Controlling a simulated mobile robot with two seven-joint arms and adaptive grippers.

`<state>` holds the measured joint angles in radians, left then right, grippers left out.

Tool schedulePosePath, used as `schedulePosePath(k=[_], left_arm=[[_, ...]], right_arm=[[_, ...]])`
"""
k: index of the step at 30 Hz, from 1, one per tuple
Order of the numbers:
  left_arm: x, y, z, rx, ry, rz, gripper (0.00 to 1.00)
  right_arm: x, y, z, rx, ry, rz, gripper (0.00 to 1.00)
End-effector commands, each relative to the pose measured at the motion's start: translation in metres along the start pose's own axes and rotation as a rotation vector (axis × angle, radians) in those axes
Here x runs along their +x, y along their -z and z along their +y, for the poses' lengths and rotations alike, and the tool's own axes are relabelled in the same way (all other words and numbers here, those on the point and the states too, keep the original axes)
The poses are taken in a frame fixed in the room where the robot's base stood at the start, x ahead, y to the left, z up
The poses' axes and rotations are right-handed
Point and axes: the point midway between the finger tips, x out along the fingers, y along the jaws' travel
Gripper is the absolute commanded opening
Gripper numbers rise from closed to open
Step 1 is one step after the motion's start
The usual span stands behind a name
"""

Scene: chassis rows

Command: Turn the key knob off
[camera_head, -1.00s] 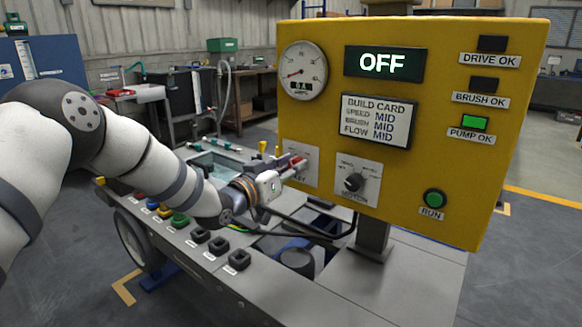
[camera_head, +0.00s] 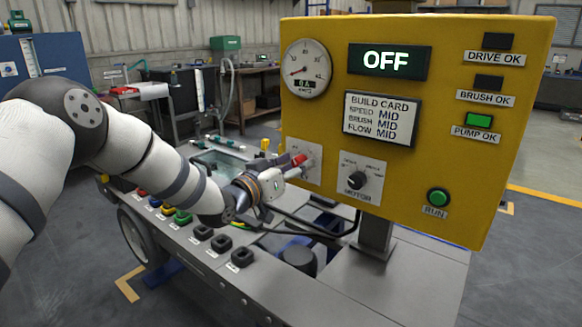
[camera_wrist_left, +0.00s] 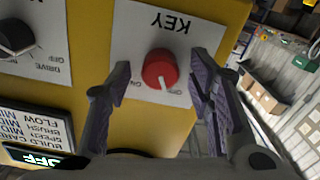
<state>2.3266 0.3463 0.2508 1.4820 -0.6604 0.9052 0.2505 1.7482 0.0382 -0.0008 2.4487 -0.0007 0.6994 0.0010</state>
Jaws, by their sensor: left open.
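The red key knob (camera_head: 299,160) sits on a white KEY plate (camera_head: 311,174) at the lower left of the yellow panel (camera_head: 462,190). In the left wrist view, upside down, the knob (camera_wrist_left: 160,69) has a white pointer mark near its rim; the small position labels beside it are too blurred to read surely. My left gripper (camera_head: 292,170) is open just in front of the plate. In the wrist view its fingers (camera_wrist_left: 160,83) stand on either side of the knob, apart from it. The display (camera_head: 389,62) reads OFF. My right gripper is not in view.
A black MOTOR knob (camera_head: 356,180) is right of the KEY plate, and a green RUN button (camera_head: 437,197) is farther right. The PUMP OK lamp (camera_head: 479,120) is lit green. A grey chassis (camera_head: 400,275) with several coloured connectors lies below the panel.

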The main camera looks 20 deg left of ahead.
Motion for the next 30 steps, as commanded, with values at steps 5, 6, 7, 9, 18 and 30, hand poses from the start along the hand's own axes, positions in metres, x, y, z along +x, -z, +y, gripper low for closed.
schedulePosePath(k=[5,6,7,9,18,30], left_arm=[[-0.031,0.001,-0.001,-0.003,0.002,-0.001,0.48],[-0.043,0.001,-0.001,-0.005,0.003,-0.001,0.48],[-0.051,0.001,-0.001,-0.005,0.003,-0.001,0.48],[-0.071,0.001,-0.001,-0.004,0.002,0.000,0.48],[-0.118,0.000,-0.001,-0.001,0.001,0.001,0.48],[-0.119,0.000,0.000,-0.001,0.001,0.000,0.48]], right_arm=[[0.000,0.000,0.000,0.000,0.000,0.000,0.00],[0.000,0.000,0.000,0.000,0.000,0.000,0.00],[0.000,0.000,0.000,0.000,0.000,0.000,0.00],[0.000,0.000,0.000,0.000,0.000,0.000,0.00],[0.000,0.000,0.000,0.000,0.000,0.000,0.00],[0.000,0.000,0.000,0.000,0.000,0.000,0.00]])
